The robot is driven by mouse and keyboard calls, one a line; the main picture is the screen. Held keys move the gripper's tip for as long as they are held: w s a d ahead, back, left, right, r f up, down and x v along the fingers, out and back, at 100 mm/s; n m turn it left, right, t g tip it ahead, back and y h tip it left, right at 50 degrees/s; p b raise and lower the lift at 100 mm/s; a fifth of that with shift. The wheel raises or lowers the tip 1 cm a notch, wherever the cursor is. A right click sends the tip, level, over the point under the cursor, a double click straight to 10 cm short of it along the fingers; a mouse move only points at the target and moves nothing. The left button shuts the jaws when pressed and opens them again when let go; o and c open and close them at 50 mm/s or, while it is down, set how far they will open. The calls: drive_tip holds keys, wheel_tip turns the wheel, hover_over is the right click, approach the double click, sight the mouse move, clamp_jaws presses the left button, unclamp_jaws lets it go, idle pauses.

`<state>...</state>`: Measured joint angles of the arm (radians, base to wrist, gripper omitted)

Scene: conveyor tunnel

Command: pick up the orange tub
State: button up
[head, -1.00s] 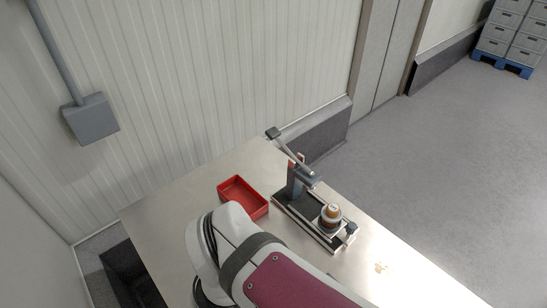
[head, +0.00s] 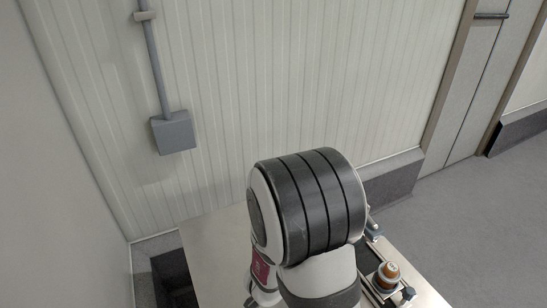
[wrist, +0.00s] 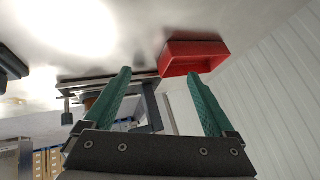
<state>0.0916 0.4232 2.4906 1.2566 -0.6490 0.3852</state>
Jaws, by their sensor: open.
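The orange tub (head: 390,269) is small and round and stands on the conveyor-like fixture (head: 373,290) at the lower right of the head view. In the wrist view a brown-orange patch (wrist: 90,102) shows beside the left finger; it may be the tub, mostly hidden. My gripper (wrist: 158,76) is open, with two green fingers apart and nothing between them. The fixture (wrist: 75,85) lies beyond the left finger. In the head view my arm hides the gripper, so its distance from the tub cannot be told.
A red tray (wrist: 195,60) lies beyond the right finger in the wrist view; my arm hides it in the head view. The metal table (head: 208,262) is bare at left. A ribbed wall (head: 240,90) with a grey box (head: 173,133) stands behind.

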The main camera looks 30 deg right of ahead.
sight(383, 277)
drive_tip(key=s+d+h, duration=0.1)
drive_tip(key=d, duration=0.1)
drive_tip(key=s+d+f+g+h, duration=0.1)
drive_tip(key=s+d, duration=0.1)
drive_tip(key=s+d+m+g+h, duration=0.1)
drive_tip(key=shift+s+d+f, duration=0.2)
drive_tip(key=shift+s+d, duration=0.05)
drive_tip(key=shift+d, duration=0.15)
drive_tip(key=s+d+g+h, duration=0.1)
drive_tip(key=d, duration=0.3)
drive_tip(key=s+d+f+g+h, duration=0.1)
drive_tip(key=s+d, duration=0.1)
drive_tip(key=d, duration=0.3)
drive_tip(key=s+d+f+h, duration=0.1)
drive_tip(key=s+d+h, duration=0.1)
drive_tip(key=d, duration=0.2)
drive_tip(key=shift+s+d+f+g, duration=0.15)
drive_tip(key=shift+s+d+g, duration=0.1)
drive_tip(key=shift+g, duration=0.15)
drive_tip(key=x, duration=0.5)
drive_tip(key=shift+w+d, duration=0.2)
drive_tip(key=shift+d, duration=0.25)
drive_tip(key=c, duration=1.2)
wheel_tip(383, 277, up, 10)
drive_tip(key=shift+r, duration=0.1)
